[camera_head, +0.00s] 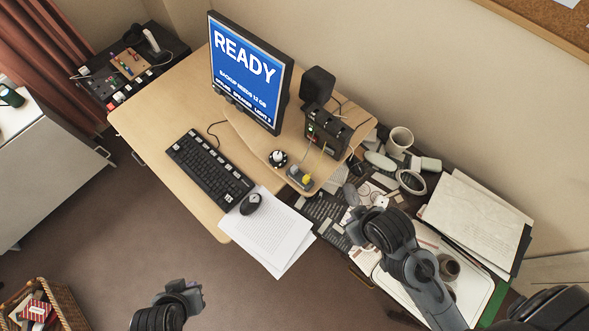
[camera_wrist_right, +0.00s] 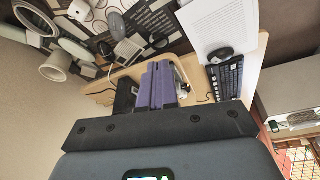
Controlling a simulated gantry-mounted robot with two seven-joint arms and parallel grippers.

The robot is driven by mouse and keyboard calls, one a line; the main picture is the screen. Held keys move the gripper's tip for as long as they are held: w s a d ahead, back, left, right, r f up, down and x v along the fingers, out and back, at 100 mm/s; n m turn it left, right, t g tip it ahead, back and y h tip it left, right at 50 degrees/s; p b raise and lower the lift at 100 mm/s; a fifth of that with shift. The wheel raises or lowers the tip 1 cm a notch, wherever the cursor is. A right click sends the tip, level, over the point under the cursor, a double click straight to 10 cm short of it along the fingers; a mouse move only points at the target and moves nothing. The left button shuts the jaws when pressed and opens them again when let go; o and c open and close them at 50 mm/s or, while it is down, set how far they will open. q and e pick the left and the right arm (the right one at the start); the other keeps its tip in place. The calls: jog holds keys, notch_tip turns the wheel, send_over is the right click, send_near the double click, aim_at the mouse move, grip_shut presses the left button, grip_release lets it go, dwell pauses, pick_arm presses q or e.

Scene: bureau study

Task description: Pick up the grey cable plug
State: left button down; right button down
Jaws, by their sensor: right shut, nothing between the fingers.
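A power strip (camera_head: 300,179) lies at the right edge of the wooden desk, below the black box. A yellow plug (camera_head: 307,178) sits in it, and a small grey shape beside it looks like the grey cable plug (camera_head: 294,171); it is too small to be sure. My right gripper (camera_head: 362,222) is over the cluttered dark surface, right of and apart from the strip. In the right wrist view its purple fingers (camera_wrist_right: 160,82) are shut and empty. My left gripper (camera_head: 188,293) is low over the floor, far from the strip; its finger opening is unclear.
A monitor (camera_head: 248,70), black box (camera_head: 328,130), round knob (camera_head: 278,158), keyboard (camera_head: 210,170), mouse (camera_head: 250,203) and papers (camera_head: 268,235) occupy the desk. A mug (camera_head: 399,140) and tape roll (camera_head: 411,182) crowd the dark surface. The desk's left front is clear.

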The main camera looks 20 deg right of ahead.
jog(key=c, duration=1.8)
grip_release()
jog(key=shift+c, duration=0.2)
jog(key=o, duration=0.9)
